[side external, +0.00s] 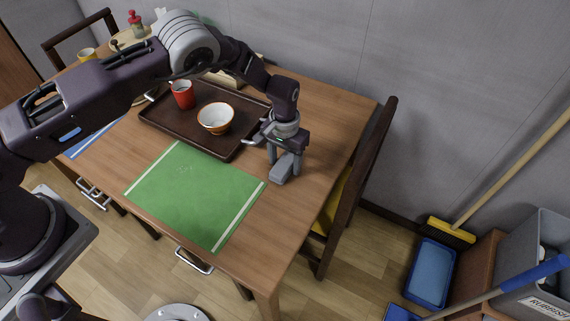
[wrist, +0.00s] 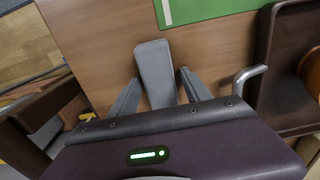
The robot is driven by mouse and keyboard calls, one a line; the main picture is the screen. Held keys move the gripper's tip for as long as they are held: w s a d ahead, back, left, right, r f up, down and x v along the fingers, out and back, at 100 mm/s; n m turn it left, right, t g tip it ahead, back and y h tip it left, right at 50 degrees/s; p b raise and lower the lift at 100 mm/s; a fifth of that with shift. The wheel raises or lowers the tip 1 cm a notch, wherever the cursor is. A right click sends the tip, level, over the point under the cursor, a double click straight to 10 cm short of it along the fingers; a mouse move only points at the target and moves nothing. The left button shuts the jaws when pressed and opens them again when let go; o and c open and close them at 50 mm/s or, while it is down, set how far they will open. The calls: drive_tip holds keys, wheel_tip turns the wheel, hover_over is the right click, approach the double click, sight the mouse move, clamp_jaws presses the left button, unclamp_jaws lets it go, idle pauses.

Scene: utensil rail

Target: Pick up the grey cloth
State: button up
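The grey cloth (side external: 285,169) is a small, narrow folded piece on the wooden table, right of the green mat. In the wrist view the cloth (wrist: 153,57) lies lengthwise between my two fingers, its far end reaching past the fingertips. My gripper (side external: 284,160) points down over it. In the wrist view my gripper (wrist: 159,76) is open, with one finger on each side of the cloth and narrow gaps beside it. The near end of the cloth is hidden by my gripper body. Whether the fingertips touch the table is unclear.
A dark tray (side external: 177,137) with a red mug (side external: 183,94) and an orange-rimmed white bowl (side external: 216,118) stands left of my gripper. A green mat (side external: 190,190) lies in front. A dark chair (side external: 356,190) stands at the right table edge. Bare table surrounds the cloth.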

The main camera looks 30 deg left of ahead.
sight(285, 162)
clamp_jaws()
wheel_tip(285, 162, up, 10)
idle(0.3)
